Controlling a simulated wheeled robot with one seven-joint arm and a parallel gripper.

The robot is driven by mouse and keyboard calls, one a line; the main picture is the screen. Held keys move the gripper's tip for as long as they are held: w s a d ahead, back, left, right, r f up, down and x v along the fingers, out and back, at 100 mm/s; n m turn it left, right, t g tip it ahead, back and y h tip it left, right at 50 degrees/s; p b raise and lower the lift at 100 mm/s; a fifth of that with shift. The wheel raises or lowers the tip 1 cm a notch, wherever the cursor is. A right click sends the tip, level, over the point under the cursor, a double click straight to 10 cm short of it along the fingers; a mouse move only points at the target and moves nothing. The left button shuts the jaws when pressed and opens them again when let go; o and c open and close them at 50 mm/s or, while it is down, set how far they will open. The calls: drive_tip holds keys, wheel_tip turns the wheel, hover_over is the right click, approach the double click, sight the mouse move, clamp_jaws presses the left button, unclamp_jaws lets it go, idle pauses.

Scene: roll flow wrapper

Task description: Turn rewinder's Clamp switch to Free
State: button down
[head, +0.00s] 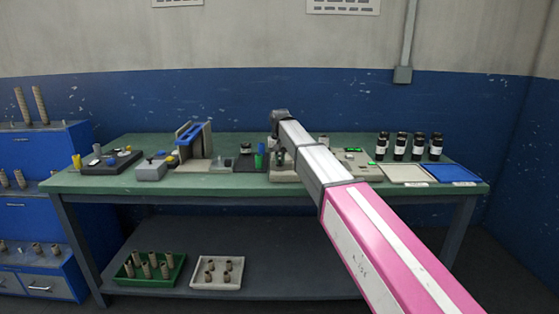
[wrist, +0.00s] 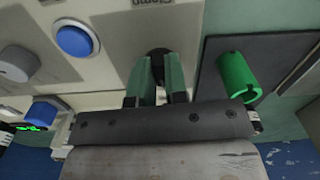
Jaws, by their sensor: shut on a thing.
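The Clamp switch (wrist: 157,53) is a small dark knob on a light panel (wrist: 115,30) in the wrist view. A partly cut-off, upside-down label reading "Clamp" (wrist: 152,3) is beside it. My gripper (wrist: 157,75) has its two greenish fingers closed around the knob, hiding most of it. I cannot tell which position the switch points to. In the head view the rewinder (head: 284,174) sits mid-table, mostly covered by my arm, and the fingers are hidden.
Several dark jars (head: 400,146) and a blue tray (head: 450,173) are at the right.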

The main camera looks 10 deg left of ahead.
sight(280, 160)
drive_tip(key=n, duration=0.4)
drive_tip(key=shift+n, duration=0.7)
drive_tip(key=c, duration=1.1)
unclamp_jaws()
drive_tip(key=shift+c, duration=0.2)
drive_tip(key=shift+r, duration=0.1)
wheel_tip(280, 160, up, 11)
drive_tip(key=shift+f, duration=0.2)
